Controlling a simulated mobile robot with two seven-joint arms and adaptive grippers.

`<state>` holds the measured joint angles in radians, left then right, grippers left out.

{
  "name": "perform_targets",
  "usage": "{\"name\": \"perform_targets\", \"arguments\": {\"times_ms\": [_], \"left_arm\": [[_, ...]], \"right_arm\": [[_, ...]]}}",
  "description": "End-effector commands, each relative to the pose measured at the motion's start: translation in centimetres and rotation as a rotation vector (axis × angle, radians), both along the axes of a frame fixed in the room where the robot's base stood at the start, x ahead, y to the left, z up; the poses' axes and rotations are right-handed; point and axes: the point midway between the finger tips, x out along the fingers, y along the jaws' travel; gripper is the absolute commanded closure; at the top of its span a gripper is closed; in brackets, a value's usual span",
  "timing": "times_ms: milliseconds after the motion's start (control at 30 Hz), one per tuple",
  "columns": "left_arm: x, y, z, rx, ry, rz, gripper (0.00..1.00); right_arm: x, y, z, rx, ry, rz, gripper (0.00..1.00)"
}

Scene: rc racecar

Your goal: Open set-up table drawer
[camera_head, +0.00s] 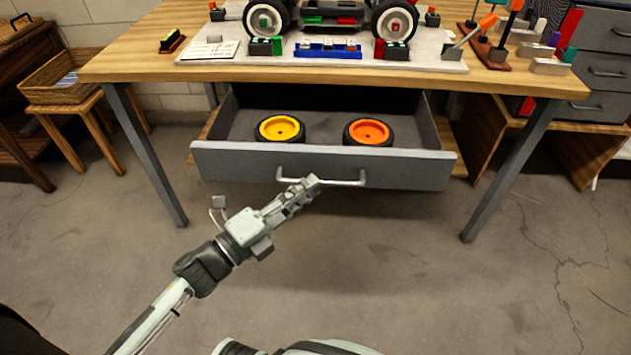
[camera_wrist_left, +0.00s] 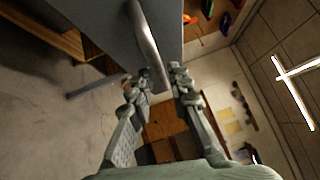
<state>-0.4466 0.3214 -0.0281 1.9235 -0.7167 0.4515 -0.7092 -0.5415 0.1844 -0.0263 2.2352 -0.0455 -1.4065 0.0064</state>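The set-up table (camera_head: 130,68) has a wooden top and dark metal legs. Its grey drawer (camera_head: 225,165) is pulled out below the top, showing its inside. A yellow-hubbed wheel (camera_head: 280,129) and an orange-hubbed wheel (camera_head: 368,132) lie in it. My left gripper (camera_head: 312,182) is at the metal drawer handle (camera_head: 343,183), left of its middle. In the left wrist view the handle (camera_wrist_left: 146,35) runs between the fingertips (camera_wrist_left: 160,74), which look closed around it; the contact is partly hidden. My right gripper is out of view.
A car with large wheels (camera_head: 395,22) and several small parts stand on a pale board (camera_head: 225,60) on the table. A basket (camera_head: 62,85) on a stool is at left. A dark drawer cabinet (camera_head: 605,72) is at right. The floor before the drawer is clear.

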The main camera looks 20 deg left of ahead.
Motion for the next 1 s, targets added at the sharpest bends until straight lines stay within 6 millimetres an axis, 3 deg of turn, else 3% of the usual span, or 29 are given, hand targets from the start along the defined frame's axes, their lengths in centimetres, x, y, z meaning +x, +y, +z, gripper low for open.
{"name": "perform_targets", "arguments": {"times_ms": [200,400,1000], "left_arm": [[-4.3,2.4,-0.8,-0.001,0.005,0.002,0.81],[-6.9,3.9,-1.1,-0.002,0.003,0.002,0.81],[-7.8,4.4,-1.2,-0.001,0.0,0.001,0.81]], "right_arm": [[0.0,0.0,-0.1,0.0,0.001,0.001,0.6],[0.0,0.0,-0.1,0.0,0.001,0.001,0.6],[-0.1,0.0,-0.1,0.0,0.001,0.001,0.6]]}}
